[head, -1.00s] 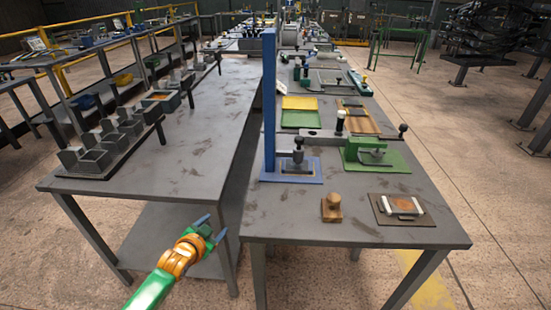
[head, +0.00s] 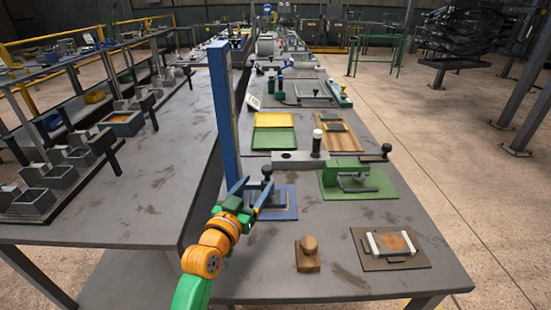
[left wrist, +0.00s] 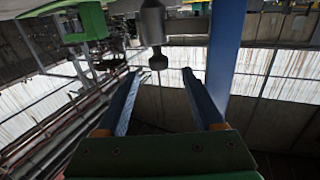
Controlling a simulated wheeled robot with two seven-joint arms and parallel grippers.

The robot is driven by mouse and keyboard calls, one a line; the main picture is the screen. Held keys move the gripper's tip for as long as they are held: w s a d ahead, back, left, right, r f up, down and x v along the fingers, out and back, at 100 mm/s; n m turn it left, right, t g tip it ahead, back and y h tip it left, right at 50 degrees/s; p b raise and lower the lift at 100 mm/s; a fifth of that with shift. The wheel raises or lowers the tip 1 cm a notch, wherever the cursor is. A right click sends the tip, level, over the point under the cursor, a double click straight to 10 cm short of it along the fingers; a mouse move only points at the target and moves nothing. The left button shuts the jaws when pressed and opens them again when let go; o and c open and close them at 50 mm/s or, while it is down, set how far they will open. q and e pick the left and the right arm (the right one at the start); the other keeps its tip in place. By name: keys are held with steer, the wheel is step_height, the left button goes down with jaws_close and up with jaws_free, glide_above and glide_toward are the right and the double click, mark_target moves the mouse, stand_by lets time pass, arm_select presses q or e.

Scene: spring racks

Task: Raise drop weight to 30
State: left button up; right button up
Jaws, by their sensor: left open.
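A tall blue post (head: 224,125) rises from a blue base plate (head: 284,203) on the right-hand table. The dark grey drop weight (head: 267,172) is beside the post, above the plate. My left gripper (head: 252,187) is open and empty, its blue fingers pointing up and forward at the post and weight. In the left wrist view, the weight (left wrist: 153,22) is a grey cylinder with a narrow stem and round end. It lies beyond the gap between the fingertips (left wrist: 161,72), apart from them. The blue post (left wrist: 226,45) is at right. I see no scale reading. My right gripper is out of view.
A green clamp fixture (head: 350,180) stands right of the blue plate. A wooden knob block (head: 307,254) and a brown plate with white bars (head: 390,246) lie nearer. Yellow and green trays (head: 273,130) lie behind. A second table (head: 165,170) runs along the left.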

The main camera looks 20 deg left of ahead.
mark_target(265, 172)
arm_select(q)
steer(key=w, duration=0.4)
steer(key=shift+d+r, duration=0.1)
steer(key=shift+d, duration=0.25)
steer(key=shift+w+r, duration=0.2)
steer(key=shift+w, duration=0.05)
steer(key=shift+w+d+f, duration=0.1)
steer(key=shift+w+f, duration=0.05)
steer(key=shift+w, duration=0.55)
steer(key=shift+w+d+f, duration=0.1)
steer(key=shift+w, duration=0.55)
steer(key=shift+s+r, duration=0.1)
steer(key=shift+s, duration=0.05)
jaws_close()
